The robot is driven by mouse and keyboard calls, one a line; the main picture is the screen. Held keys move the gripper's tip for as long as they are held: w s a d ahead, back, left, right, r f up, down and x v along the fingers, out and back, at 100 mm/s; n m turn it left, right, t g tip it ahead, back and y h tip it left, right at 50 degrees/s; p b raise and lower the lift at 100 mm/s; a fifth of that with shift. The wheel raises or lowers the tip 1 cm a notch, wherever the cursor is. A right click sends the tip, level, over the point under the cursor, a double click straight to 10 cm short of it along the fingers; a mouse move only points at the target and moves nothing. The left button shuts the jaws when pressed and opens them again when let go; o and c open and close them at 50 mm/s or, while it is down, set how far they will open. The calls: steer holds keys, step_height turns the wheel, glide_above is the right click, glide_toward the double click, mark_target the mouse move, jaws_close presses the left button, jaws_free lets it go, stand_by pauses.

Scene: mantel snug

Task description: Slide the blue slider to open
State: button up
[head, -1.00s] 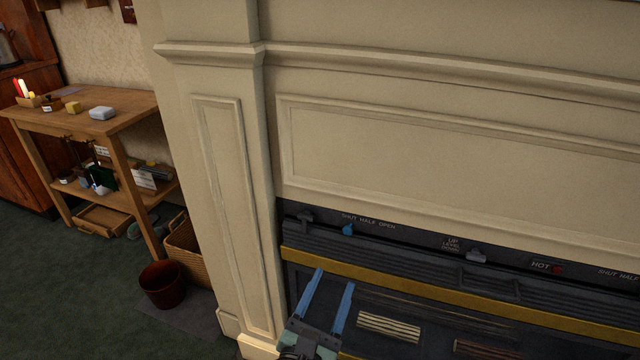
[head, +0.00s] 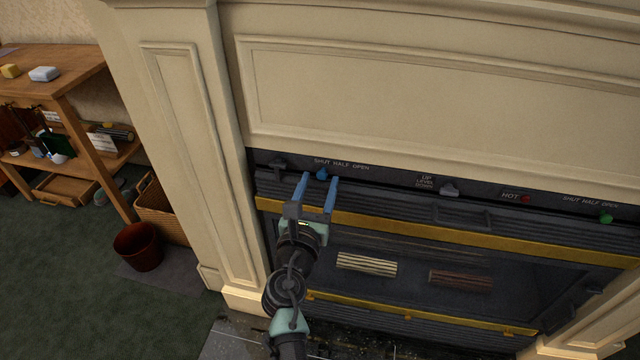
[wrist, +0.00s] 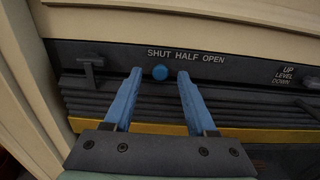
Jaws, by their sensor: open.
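The blue slider (head: 322,174) is a small round knob on the dark strip under the mantel, below the label "SHUT HALF OPEN". In the wrist view the blue slider (wrist: 160,72) sits under the label's left part, between "SHUT" and "HALF". My gripper (head: 320,178) is open, its two blue fingers pointing at the strip. In the wrist view my gripper (wrist: 160,76) has one fingertip on each side of the knob, with a gap on both sides. I cannot tell how far the tips are from the strip.
A dark lever (head: 279,168) is left of the slider. To the right are an up/level/down lever (head: 449,189), a red knob (head: 525,199) marked HOT and a green knob (head: 606,218). A ribbed panel with a yellow bar (head: 400,227) lies below. A wooden shelf stands left.

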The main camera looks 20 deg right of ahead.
steer(key=shift+w+d, duration=0.45)
steer(key=shift+w, duration=0.15)
steer(key=shift+c, duration=0.4)
jaws_close()
stand_by(0.7)
